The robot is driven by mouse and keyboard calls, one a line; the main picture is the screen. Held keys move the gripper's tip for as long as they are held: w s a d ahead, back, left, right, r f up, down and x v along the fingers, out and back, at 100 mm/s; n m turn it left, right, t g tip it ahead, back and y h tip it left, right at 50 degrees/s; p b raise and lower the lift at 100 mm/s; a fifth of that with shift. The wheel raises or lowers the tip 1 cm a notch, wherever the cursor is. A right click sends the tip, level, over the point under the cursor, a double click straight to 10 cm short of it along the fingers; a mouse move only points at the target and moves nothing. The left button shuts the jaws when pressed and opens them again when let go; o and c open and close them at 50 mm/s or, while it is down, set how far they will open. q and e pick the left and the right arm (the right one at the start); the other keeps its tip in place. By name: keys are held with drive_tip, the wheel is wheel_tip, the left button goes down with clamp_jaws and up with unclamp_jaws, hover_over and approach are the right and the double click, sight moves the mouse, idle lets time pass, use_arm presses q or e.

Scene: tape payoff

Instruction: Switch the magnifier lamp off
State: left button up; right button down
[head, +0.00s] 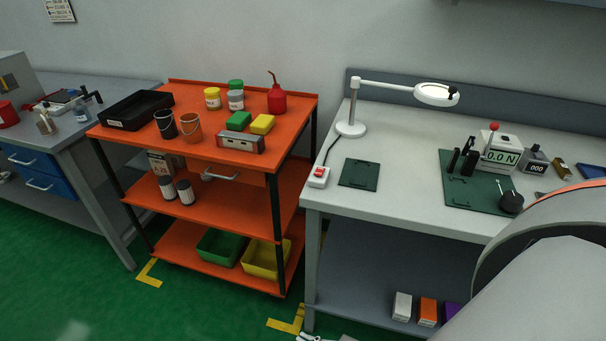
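The magnifier lamp (436,94) is white, with a round base (351,129), an upright post and a horizontal arm that holds the ring head over the grey bench. The ring looks bright white. A dark cord runs from the base to a small white switch box (318,178) with a red rocker, at the bench's front left corner. My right arm fills the lower right corner, away from the switch. Small pale parts at the bottom edge may be the tips of my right gripper (327,338); they are cut off. My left gripper is not in view.
The grey bench (400,190) carries a dark green plate (359,174) beside the switch box and a green mat with a force gauge (497,155) farther right. An orange shelf cart (290,125) stands close on the left.

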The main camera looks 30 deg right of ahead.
drive_tip(key=shift+w, duration=0.1)
idle(0.3)
